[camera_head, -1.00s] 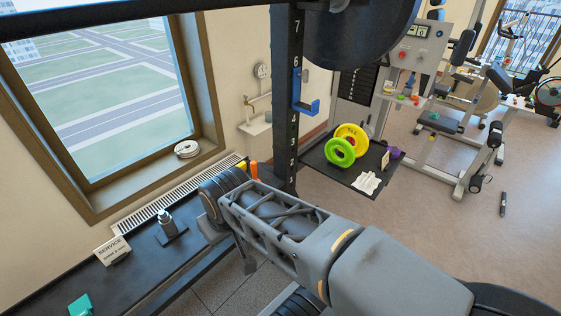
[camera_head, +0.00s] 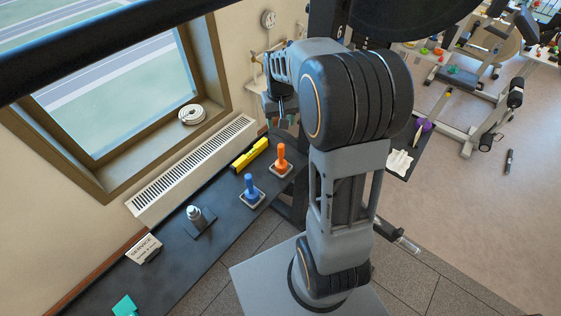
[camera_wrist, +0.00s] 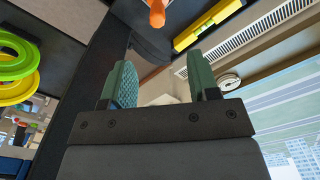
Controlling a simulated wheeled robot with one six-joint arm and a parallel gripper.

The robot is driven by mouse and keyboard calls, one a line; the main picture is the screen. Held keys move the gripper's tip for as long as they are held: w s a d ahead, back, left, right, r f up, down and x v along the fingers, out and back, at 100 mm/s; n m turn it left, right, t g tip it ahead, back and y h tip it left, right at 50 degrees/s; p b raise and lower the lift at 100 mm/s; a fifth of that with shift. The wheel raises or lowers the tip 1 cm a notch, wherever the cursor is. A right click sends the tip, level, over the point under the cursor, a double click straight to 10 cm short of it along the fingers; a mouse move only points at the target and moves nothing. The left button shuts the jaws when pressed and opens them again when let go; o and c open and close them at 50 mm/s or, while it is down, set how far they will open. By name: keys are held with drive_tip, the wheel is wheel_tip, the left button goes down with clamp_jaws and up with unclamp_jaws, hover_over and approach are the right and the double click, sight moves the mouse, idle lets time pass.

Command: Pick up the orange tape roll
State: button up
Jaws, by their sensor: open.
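I cannot make out an orange tape roll in either view. The clear orange thing is an upright handled tool (camera_head: 281,158) on a small square base on the black shelf; its handle also shows at the top of the wrist view (camera_wrist: 157,13). A white roll (camera_head: 192,115), perhaps tape or strap, lies on the window sill and shows in the wrist view (camera_wrist: 229,81). My gripper (camera_head: 282,118) is held above the shelf's far end, behind the orange tool. In the wrist view its green-padded fingers (camera_wrist: 161,82) are apart with nothing between them.
The black shelf (camera_head: 165,262) also holds a blue handled tool (camera_head: 251,187), a yellow level (camera_head: 250,153), a grey bottle-like item (camera_head: 197,216), a sign (camera_head: 145,248) and a teal block (camera_head: 125,306). Green and yellow ring plates (camera_wrist: 15,70) show in the wrist view.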

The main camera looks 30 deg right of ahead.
sight(281, 145)
drive_tip(key=f, duration=0.6)
drive_tip(key=f+p, duration=0.1)
drive_tip(key=f, duration=0.1)
drive_tip(key=shift+w+d+f, duration=0.25)
drive_tip(key=shift+f, duration=0.15)
drive_tip(key=shift+f+p, duration=0.8)
drive_tip(key=shift+f, duration=1.9)
drive_tip(key=shift+d, duration=0.1)
drive_tip(key=shift+c, duration=0.5)
clamp_jaws()
